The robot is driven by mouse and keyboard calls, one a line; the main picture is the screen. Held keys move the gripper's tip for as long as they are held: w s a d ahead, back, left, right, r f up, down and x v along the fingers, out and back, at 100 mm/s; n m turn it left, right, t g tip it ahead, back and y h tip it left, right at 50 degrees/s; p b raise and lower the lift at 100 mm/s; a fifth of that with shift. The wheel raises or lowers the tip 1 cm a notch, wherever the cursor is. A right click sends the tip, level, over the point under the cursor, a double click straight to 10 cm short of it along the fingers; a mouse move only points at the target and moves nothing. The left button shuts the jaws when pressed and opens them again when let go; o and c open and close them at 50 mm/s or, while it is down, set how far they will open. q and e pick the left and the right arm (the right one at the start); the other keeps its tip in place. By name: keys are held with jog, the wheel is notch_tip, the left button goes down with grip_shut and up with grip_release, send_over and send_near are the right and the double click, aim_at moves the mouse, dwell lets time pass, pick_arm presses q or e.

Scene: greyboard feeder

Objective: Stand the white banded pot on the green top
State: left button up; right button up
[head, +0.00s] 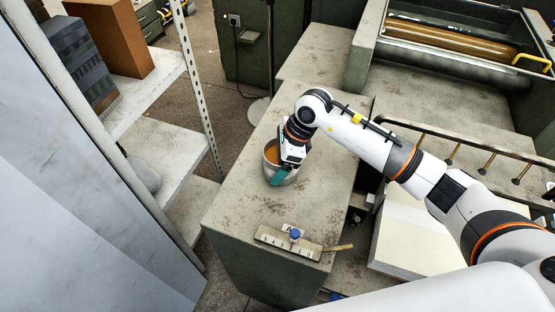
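The white banded pot (291,180), orange-brown inside, is upright on or just above the worn, pale top (235,195) of the green cabinet (262,270). Any gap under it is too small to tell. My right gripper (281,176) reaches down at the pot's right side, with a teal fingertip in front of the pot's wall. The other finger is hidden, so I cannot tell whether it grips the pot. My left gripper is not in view.
Shelves (165,150) stand left. A roller machine (450,45) and a railing (450,150) are at right. The cabinet top behind the pot is clear.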

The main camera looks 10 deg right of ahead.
jog(key=shift+o, duration=1)
jog(key=shift+r, duration=0.2)
jog(key=b+v, duration=0.1)
jog(key=v, duration=1)
jog(key=shift+r+b, duration=0.4)
jog(key=shift+s+d, duration=0.1)
jog(key=shift+s, duration=0.05)
